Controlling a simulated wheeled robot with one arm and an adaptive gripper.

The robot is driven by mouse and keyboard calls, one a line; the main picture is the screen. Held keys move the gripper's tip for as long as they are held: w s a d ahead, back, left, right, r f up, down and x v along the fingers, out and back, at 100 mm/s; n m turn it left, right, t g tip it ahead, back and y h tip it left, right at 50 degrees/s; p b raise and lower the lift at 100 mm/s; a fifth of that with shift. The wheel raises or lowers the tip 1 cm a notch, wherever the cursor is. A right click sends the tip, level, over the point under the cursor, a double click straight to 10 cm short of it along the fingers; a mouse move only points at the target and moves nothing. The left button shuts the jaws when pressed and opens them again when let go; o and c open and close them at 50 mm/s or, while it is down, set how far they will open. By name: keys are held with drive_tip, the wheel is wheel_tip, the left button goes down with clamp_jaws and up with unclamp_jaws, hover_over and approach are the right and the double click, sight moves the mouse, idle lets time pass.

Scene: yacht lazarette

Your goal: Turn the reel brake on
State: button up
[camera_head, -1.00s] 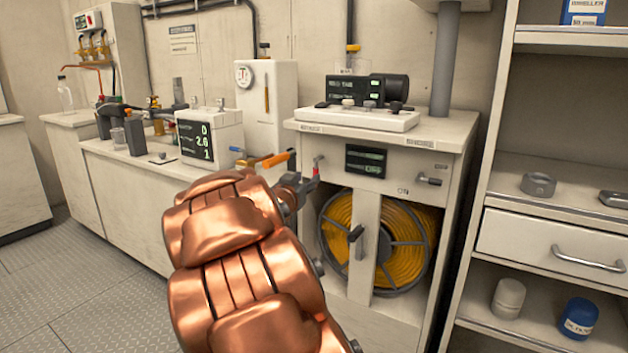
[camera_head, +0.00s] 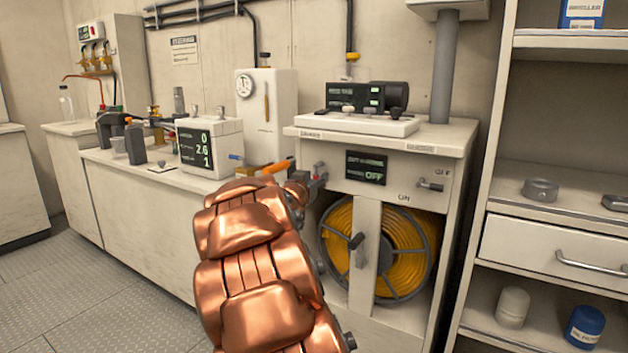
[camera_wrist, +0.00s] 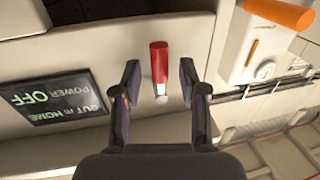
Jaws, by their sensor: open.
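The reel cabinet (camera_head: 362,300) stands right of centre, with a yellow hose reel (camera_head: 405,250) behind its open front. A small lever (camera_head: 430,186) sits at the right of its front panel, between OFF and ON labels; it lies roughly level. A dark display (camera_head: 366,168) is left of it; in the wrist view the display (camera_wrist: 52,97) reads upside down, with POWER OFF. My gripper (camera_wrist: 159,75) is open at the panel's left end. A red-handled lever (camera_wrist: 159,62) stands between its fingers, with gaps visible on both sides. My arm partly hides the gripper in the head view.
A black device (camera_head: 368,96) sits on the cabinet top. An orange handle (camera_head: 277,167) juts out left of the cabinet. A black knob (camera_head: 356,241) projects before the reel. Open shelves (camera_head: 560,190) stand close on the right. The floor at left is clear.

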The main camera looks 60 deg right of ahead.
clamp_jaws()
idle(0.4)
